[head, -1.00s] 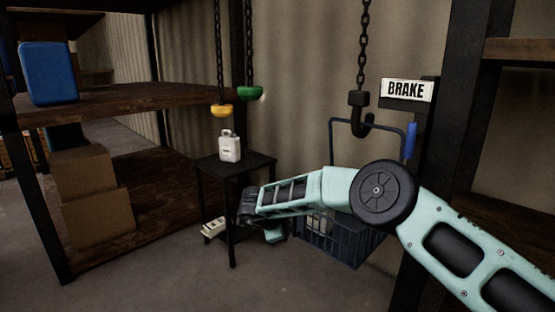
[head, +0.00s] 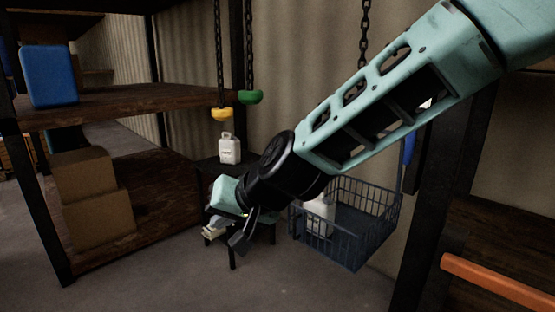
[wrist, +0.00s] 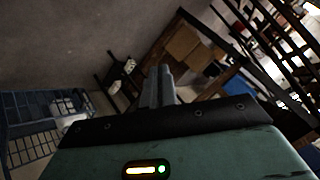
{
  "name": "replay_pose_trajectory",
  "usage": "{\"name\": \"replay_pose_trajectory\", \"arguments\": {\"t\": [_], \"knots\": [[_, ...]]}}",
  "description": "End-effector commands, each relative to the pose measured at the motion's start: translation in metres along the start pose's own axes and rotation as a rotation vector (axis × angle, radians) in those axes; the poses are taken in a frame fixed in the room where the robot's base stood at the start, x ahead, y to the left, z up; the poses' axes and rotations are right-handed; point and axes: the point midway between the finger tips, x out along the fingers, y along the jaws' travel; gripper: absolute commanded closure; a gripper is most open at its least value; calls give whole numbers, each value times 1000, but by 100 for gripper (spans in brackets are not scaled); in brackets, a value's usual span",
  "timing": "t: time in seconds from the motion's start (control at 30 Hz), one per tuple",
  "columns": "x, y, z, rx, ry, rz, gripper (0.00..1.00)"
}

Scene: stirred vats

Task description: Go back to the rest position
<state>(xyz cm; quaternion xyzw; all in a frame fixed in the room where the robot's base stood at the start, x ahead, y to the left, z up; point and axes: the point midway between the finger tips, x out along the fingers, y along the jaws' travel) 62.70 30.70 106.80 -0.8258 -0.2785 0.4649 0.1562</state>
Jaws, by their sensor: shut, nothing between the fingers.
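My gripper (head: 243,240) hangs in front of the small black table in the head view, pointing down and to the left. Its fingers are shut with nothing between them. In the wrist view the closed fingers (wrist: 160,87) stick up from the dark edge of the gripper body. My teal arm reaches in from the upper right of the head view and hides the hook and the brake sign.
A blue wire basket (head: 345,225) with a white container (head: 319,214) inside hangs right of my gripper. A white jug (head: 229,149) stands on the black table (head: 207,163). Shelves with cardboard boxes (head: 97,217) stand left. Yellow (head: 222,114) and green (head: 250,97) chain pulls hang behind.

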Motion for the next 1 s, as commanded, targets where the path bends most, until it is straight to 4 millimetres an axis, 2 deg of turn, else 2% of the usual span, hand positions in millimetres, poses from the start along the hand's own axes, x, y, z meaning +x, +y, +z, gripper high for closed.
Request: {"name": "replay_pose_trajectory", "arguments": {"t": [0.03, 0.2, 0.3, 0.4, 0.5, 0.6, 1.0], "knots": [[-26, 6, 29, -75, -77, 20, 100], [-98, 50, 120, -265, -339, 130, 100], [-139, 82, 163, -341, -470, 212, 100], [-173, 110, 194, -391, -570, 288, 100], [-197, 130, 214, -423, -639, 344, 100], [-210, 141, 225, -437, -676, 375, 100], [-213, 144, 227, -441, -684, 383, 100]]}}
